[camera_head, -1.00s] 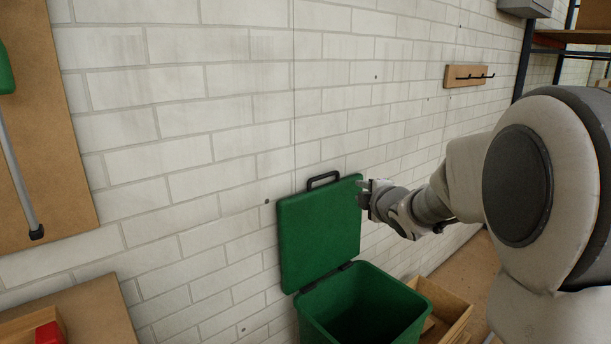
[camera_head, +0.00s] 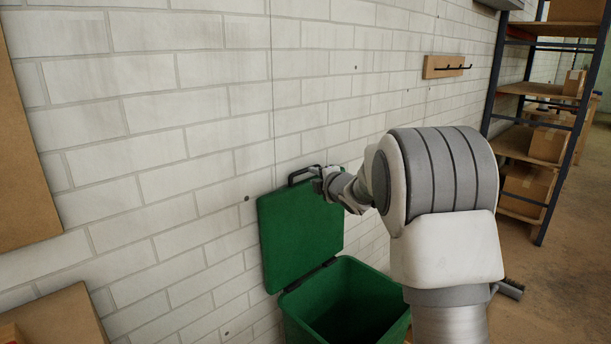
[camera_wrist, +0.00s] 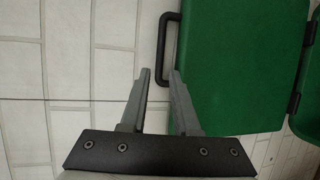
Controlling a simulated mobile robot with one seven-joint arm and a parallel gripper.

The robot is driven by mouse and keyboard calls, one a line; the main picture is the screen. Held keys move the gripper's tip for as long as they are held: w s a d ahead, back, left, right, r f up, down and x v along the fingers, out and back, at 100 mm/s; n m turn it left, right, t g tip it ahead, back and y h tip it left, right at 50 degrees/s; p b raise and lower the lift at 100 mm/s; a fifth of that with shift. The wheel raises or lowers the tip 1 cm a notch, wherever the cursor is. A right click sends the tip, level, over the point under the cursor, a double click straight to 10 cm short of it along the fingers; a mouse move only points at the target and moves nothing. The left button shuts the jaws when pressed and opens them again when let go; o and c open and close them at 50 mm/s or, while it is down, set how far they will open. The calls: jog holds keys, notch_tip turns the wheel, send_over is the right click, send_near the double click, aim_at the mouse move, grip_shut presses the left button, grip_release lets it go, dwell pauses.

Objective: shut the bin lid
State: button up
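The green bin (camera_head: 345,300) stands against the wall with its mouth open. Its green lid (camera_head: 300,238) is raised upright on hinges at the bin's back edge, near the wall. A black handle (camera_head: 304,175) sits on the lid's top edge. My gripper (camera_head: 322,178) is beside the handle at the lid's upper right corner. There the lid (camera_wrist: 235,75) lies behind the right finger, and the handle (camera_wrist: 165,48) is just beyond the fingertips.
A white brick wall (camera_head: 150,130) runs behind the bin. A hook rail (camera_head: 447,66) hangs on it. A shelving rack (camera_head: 545,105) with several cardboard boxes stands at the right. A brown box (camera_head: 55,318) is at the lower left.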

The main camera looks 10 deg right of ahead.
aim_at(303, 172)
jog(key=x, duration=0.7)
jog(key=shift+w, duration=0.35)
grip_shut()
jog(key=shift+a, duration=0.1)
dwell(1.0)
